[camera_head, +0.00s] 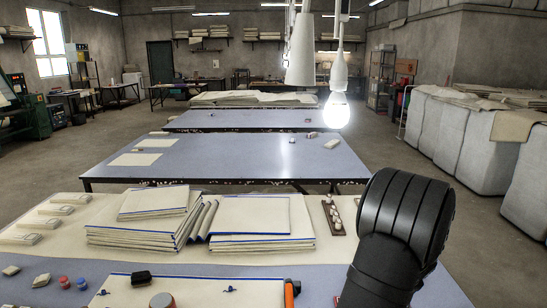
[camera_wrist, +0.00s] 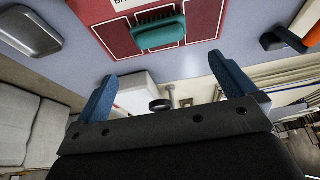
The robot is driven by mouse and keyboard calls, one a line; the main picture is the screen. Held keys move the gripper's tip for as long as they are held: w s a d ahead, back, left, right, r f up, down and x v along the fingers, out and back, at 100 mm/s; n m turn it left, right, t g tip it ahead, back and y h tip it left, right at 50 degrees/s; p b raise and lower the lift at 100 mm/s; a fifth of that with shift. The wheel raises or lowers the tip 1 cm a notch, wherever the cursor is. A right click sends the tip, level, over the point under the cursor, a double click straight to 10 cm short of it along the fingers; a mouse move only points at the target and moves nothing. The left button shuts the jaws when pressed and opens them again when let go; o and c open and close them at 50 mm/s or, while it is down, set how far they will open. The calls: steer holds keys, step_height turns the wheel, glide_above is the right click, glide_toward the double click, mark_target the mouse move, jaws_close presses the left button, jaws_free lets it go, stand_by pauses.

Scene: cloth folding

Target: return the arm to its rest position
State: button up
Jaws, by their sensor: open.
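My gripper (camera_wrist: 163,69) shows in the wrist view with its two blue fingers spread wide apart. Nothing is between the fingertips that I can see as held. The wrist appears tilted, with the table in the upper part of that view. In the head view my black arm (camera_head: 405,215) rises at the lower right, in front of the near table's right end. The fingers do not show in the head view.
The near table (camera_head: 70,260) holds folded cloth stacks (camera_head: 135,237) and a second stack (camera_head: 262,245). The wrist view shows a red mat (camera_wrist: 112,35) under a teal object (camera_wrist: 158,33), and a metal tray (camera_wrist: 30,33). Covered bales (camera_head: 465,140) stand at right. A lit bulb (camera_head: 336,110) hangs above.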

steer(key=x, duration=1.2)
steer(key=shift+s+f, duration=0.1)
steer(key=shift+f, duration=0.15)
step_height(320, 180, up, 4)
steer(key=shift+r, duration=0.2)
steer(key=s+d+r, duration=0.5)
steer(key=s+r, duration=0.2)
steer(key=s, duration=0.3)
steer(key=w+a+n+y, duration=0.2)
steer(key=w+a+n, duration=0.2)
steer(key=w+a, duration=1.45)
steer(key=w+a+n, duration=0.2)
steer(key=w+a, duration=0.1)
steer(key=a, duration=1)
steer(key=w+a+n+g+y, duration=0.1)
steer(key=w+a+n, duration=0.1)
steer(key=a, duration=1.1)
steer(key=shift+w+a+f, duration=0.15)
steer(key=shift+w+f, duration=0.2)
steer(key=shift+w, duration=0.2)
